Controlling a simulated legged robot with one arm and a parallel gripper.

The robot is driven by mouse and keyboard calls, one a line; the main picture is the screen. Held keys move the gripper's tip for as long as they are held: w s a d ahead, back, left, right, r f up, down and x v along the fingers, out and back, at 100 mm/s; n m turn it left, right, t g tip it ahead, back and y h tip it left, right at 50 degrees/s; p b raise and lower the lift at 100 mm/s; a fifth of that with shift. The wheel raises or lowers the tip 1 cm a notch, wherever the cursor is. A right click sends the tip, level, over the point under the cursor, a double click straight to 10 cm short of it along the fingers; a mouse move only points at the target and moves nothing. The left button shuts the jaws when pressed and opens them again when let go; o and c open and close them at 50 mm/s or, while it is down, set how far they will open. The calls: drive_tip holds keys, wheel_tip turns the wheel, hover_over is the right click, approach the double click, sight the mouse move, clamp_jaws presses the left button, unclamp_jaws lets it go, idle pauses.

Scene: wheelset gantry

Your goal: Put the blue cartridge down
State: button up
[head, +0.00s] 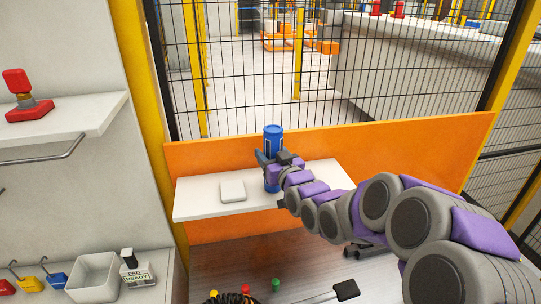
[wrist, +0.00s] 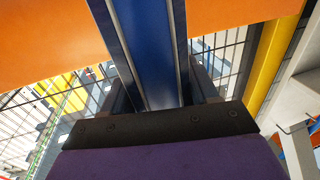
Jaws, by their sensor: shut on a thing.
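The blue cartridge (head: 273,142) stands upright in the head view, at the white shelf in front of the orange panel. My gripper (head: 268,160) is shut on its middle from the front right. The cartridge's lower end shows over the shelf; whether it touches the surface I cannot tell. In the wrist view the cartridge (wrist: 155,45) runs up between the two dark fingers (wrist: 160,92), with pale metal strips along its body. The white shelf (head: 205,201) holds a small white square pad (head: 232,191) just left of the cartridge.
A mesh fence (head: 350,70) rises behind the orange panel (head: 420,150). Below the shelf are small coloured caps (head: 276,285) and a black cable coil (head: 230,298).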

drive_tip(key=shift+d+r, duration=0.1)
drive_tip(key=shift+d, duration=0.1)
drive_tip(key=shift+s, duration=0.1)
drive_tip(key=shift+f, duration=0.2)
drive_tip(key=o, duration=1.3)
drive_tip(key=shift+a, duration=0.1)
drive_tip(key=shift+r, duration=0.2)
drive_tip(key=shift+b+v, duration=1.1)
drive_tip(key=shift+v, duration=4.95)
